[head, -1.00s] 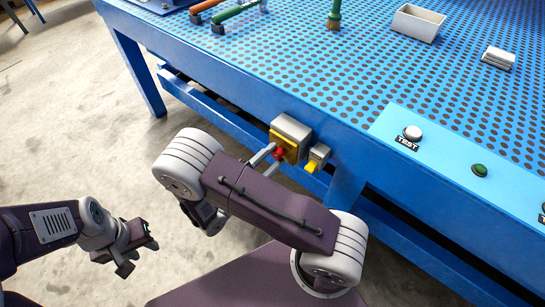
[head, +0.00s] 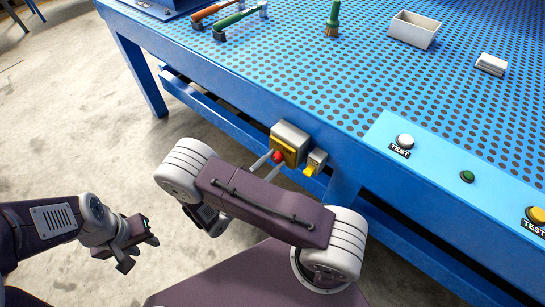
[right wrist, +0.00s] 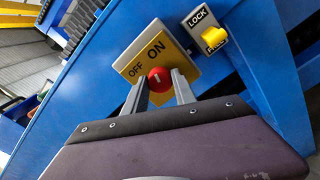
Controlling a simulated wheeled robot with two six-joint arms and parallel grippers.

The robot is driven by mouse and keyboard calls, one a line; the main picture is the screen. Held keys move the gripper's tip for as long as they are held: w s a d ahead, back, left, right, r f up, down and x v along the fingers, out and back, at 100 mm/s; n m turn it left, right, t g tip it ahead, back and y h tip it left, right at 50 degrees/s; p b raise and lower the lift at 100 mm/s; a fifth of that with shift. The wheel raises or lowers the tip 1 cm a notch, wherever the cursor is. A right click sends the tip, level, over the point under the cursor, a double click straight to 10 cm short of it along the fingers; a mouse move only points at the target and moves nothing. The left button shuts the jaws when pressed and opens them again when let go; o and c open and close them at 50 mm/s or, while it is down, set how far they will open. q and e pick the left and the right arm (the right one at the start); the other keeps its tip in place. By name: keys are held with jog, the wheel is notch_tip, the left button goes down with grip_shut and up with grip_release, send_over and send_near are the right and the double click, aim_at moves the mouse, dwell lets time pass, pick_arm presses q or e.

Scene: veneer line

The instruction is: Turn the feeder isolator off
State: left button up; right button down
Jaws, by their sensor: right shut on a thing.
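The feeder isolator is a grey box on the blue bench's front side, with a yellow plate (head: 285,147) and a red knob (head: 277,156). In the right wrist view the plate (right wrist: 178,58) reads OFF and ON. The white mark on the red knob (right wrist: 159,80) runs roughly up the picture, towards ON. My right gripper (head: 268,160) is shut on the knob, one finger on each side; it also shows in the right wrist view (right wrist: 159,88). My left gripper (head: 138,249) is open and empty, low over the floor at the left.
A small grey box with a yellow lever, marked LOCK (right wrist: 209,31), sits right beside the isolator. The bench top carries a white TEST button (head: 404,141), a green button (head: 467,176), a yellow button (head: 537,214), a brush (head: 332,20) and a white tray (head: 414,29).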

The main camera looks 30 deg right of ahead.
jog(key=n+p, duration=0.2)
jog(key=n, duration=0.1)
jog(key=shift+r+n, duration=0.1)
jog(key=shift+n, duration=0.3)
jog(key=n+p, duration=0.1)
jog(key=n, duration=0.1)
jog(key=shift+n, duration=0.4)
jog(key=n+p, duration=0.1)
jog(key=n, duration=0.2)
jog(key=shift+p, duration=0.3)
jog(key=shift+n+p, duration=0.35)
jog(key=shift+n, duration=1.15)
jog(key=shift+f, duration=0.2)
jog(key=c, duration=1)
grip_release()
